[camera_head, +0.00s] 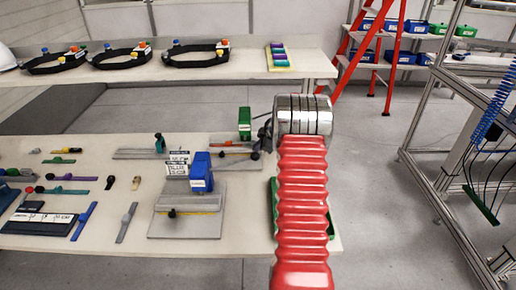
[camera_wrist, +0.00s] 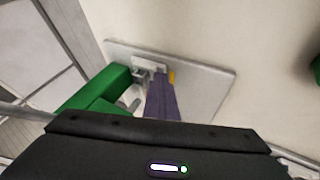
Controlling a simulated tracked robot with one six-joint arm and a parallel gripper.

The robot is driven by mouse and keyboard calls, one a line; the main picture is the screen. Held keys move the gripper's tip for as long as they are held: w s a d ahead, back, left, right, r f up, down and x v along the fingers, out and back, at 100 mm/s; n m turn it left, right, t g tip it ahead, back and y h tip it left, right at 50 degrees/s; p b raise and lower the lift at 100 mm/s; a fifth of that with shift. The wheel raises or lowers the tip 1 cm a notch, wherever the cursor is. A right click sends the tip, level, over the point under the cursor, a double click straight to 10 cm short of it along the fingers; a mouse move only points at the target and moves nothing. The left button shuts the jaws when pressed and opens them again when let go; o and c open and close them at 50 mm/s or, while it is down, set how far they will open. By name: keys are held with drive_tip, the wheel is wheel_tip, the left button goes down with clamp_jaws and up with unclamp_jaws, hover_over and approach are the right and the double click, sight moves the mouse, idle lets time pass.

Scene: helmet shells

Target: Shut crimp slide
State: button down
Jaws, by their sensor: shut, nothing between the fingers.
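A station with an upright green block (camera_head: 244,122) on a grey plate stands at the table's far right, beside my gripper (camera_head: 265,133). The same green block (camera_wrist: 98,93) and its grey plate (camera_wrist: 207,88) show in the wrist view, with a purple bar (camera_wrist: 160,98) and a small yellow part over the plate. A second station has a blue block (camera_head: 200,172) on a grey plate (camera_head: 205,222) with a yellowish bar. I cannot tell which part is the crimp slide. My gripper is shut and empty; its fingertips are mostly hidden by my red arm.
Small handles and knobs lie on the left of the table (camera_head: 135,250). A green tray (camera_head: 330,220) is partly behind my arm. A back shelf (camera_head: 240,64) holds several black rings and a coloured block set (camera_head: 278,55).

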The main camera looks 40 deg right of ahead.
drive_tip(key=shift+w+d+r, duration=0.1)
drive_tip(key=shift+d, duration=0.05)
drive_tip(key=shift+a, duration=0.2)
drive_tip(key=s+a, duration=0.2)
drive_tip(key=s, duration=0.1)
drive_tip(key=shift+s+a+r, duration=0.15)
drive_tip(key=shift+s+a, duration=0.1)
drive_tip(key=shift+a, duration=0.05)
drive_tip(key=v, duration=0.9)
drive_tip(key=shift+s+r, duration=0.1)
drive_tip(key=shift+s, duration=0.05)
